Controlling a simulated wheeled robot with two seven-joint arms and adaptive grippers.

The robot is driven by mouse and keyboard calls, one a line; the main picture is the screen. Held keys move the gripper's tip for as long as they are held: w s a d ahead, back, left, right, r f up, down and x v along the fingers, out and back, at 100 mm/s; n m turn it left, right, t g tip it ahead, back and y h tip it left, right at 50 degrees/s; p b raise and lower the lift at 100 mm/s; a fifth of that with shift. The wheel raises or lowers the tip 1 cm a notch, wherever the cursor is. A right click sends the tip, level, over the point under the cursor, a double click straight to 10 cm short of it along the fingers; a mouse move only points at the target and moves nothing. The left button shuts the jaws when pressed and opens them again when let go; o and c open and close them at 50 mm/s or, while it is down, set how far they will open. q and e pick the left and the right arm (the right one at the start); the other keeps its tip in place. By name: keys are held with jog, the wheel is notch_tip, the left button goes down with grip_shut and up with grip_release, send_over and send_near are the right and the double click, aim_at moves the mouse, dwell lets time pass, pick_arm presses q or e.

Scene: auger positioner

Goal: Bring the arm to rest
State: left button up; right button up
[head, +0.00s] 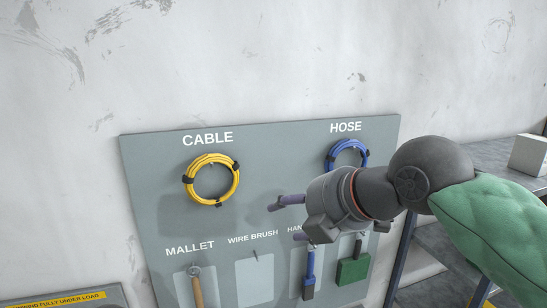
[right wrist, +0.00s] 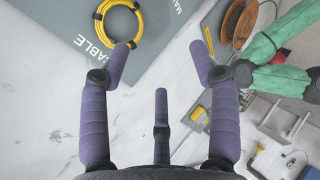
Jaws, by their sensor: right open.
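My right gripper (head: 284,220) is in front of the grey tool board (head: 145,165) in the head view, its fingers pointing left. In the right wrist view the right gripper (right wrist: 160,60) has its purple fingers spread wide with nothing between them. A yellow cable coil (head: 188,178) hangs under the CABLE label, left of the gripper and apart from it. A blue hose coil (head: 347,146) hangs under the HOSE label, partly hidden by my right wrist. My left gripper is not seen in the head view.
A mallet (head: 197,288), an empty wire brush place (head: 254,282), a blue-handled tool (head: 309,272) and a green brush-like tool (head: 352,271) are lower on the board. A shelf with a pale box (head: 529,155) stands at right. The right wrist view shows a cable reel (right wrist: 238,22).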

jog(key=w+a+f+m+g+h+b, duration=0.1)
jog(key=w+f+m+b, duration=0.3)
jog(key=f, duration=1.1)
jog(key=w+a+f+m+g+b, duration=0.15)
jog(key=w+f+b, duration=0.35)
jog(key=f, duration=0.9)
notch_tip(320, 180, down, 33)
jog(key=w+d+m+g+h+b, duration=0.1)
jog(key=d+m+g+b, duration=0.1)
jog(key=m+b, duration=0.5)
jog(key=s+d+f+m+g+b, duration=0.1)
jog(key=s+f+m+b, duration=0.3)
jog(key=s+f, duration=0.4)
jog(key=s+d+f+m+g+b, duration=0.1)
jog(key=s+d+f+m+b, duration=0.2)
jog(key=f, duration=1.8)
jog(key=s+d+f+m+g+b, duration=0.1)
jog(key=s+d+f+m+b, duration=0.2)
jog(key=s+f+m+b, duration=0.4)
jog(key=s+f+b, duration=0.1)
jog(key=s+f, duration=0.6)
jog(key=f, duration=0.1)
jog(key=shift+f, duration=0.15)
